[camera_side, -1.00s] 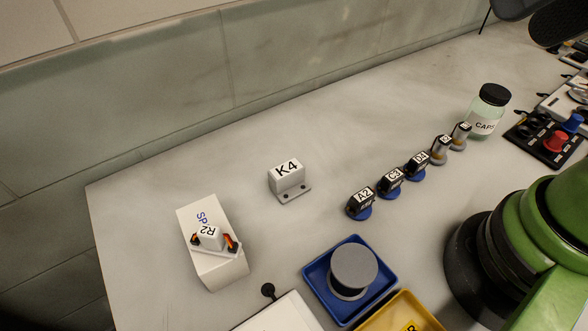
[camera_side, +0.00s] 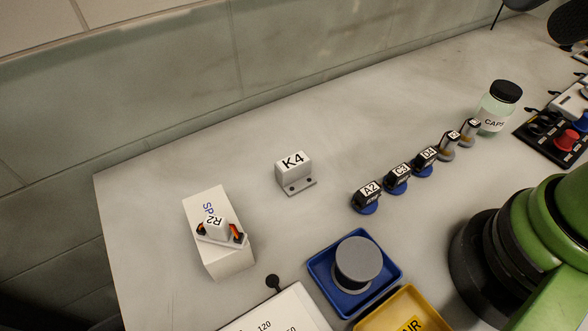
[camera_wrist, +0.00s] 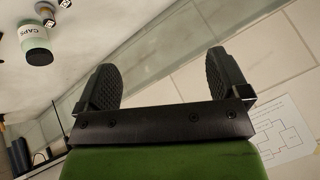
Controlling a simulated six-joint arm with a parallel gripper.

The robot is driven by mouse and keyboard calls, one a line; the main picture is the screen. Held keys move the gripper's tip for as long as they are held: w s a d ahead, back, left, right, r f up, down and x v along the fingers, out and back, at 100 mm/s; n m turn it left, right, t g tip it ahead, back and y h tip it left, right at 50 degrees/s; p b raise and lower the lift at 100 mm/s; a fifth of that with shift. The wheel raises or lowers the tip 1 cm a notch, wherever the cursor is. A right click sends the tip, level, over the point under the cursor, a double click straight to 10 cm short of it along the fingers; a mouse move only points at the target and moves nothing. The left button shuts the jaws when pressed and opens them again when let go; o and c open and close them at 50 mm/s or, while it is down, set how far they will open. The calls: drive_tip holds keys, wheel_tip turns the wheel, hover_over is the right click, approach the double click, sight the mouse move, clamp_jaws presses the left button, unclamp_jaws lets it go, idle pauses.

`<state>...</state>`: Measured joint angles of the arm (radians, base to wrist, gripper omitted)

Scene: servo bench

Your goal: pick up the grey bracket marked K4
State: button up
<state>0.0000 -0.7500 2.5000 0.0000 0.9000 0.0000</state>
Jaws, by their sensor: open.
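The grey bracket marked K4 (camera_side: 293,168) stands on the bench left of the middle in the side view. It has a white label on top and a flat foot with two dark holes. Nothing touches it. My gripper (camera_wrist: 164,82) shows in the wrist view with its two dark ridged fingers wide apart and nothing between them. In the side view my gripper is not clearly visible, and the bracket is not in the wrist view.
A white box (camera_side: 232,262) with the R2 part (camera_side: 216,229) on it stands left of the bracket. A row of labelled parts (camera_side: 397,179) runs to the right, ending near the CAPS jar (camera_side: 497,108). A blue tray (camera_side: 320,268) holds a grey cylinder (camera_side: 357,262). Bench behind the bracket is clear.

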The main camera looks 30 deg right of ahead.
drive_tip(key=shift+w, duration=0.1)
drive_tip(key=n+g+h, duration=0.2)
drive_tip(key=n+g, duration=0.2)
drive_tip(key=g, duration=0.3)
hover_over(296, 165)
drive_tip(key=f, duration=2.4)
drive_tip(key=shift+d, duration=0.35)
drive_tip(key=f, duration=0.5)
drive_tip(key=shift+a+f, duration=0.3)
drive_tip(key=shift+f, duration=0.05)
drive_tip(key=c, duration=1)
